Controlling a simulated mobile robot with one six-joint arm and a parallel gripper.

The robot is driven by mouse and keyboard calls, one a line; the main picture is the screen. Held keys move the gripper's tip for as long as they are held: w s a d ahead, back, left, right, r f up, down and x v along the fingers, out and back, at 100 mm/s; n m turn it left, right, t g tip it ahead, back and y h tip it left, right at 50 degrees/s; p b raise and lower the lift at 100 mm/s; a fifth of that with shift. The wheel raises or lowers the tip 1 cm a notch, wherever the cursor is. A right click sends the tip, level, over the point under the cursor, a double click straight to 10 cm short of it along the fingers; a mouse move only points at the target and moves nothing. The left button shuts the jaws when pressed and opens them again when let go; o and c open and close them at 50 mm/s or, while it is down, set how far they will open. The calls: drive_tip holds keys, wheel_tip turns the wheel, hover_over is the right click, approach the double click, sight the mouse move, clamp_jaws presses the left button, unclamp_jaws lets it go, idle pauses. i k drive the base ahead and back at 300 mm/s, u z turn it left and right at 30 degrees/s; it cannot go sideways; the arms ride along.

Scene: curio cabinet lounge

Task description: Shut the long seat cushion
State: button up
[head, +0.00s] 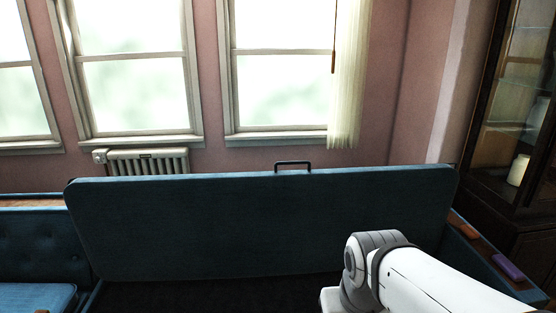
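The long seat cushion (260,228) is a wide dark blue panel in the head view. It stands raised and nearly upright across the middle, above a dark opening (210,294) at its foot. A black handle (293,164) sits on the middle of its top edge. My white arm reaches in from the lower right, in front of the cushion's right part. My gripper is not in view, so I cannot see whether it is open or holds anything.
A blue tufted seat (38,248) adjoins at left. An orange object (463,229) and a purple object (508,268) lie on the wooden ledge at right. A dark glass cabinet (505,135) stands at far right. A radiator (148,162) and windows are behind.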

sight(276, 222)
drive_tip(key=z, duration=0.05)
drive_tip(key=i, duration=1)
drive_tip(key=u, duration=0.05)
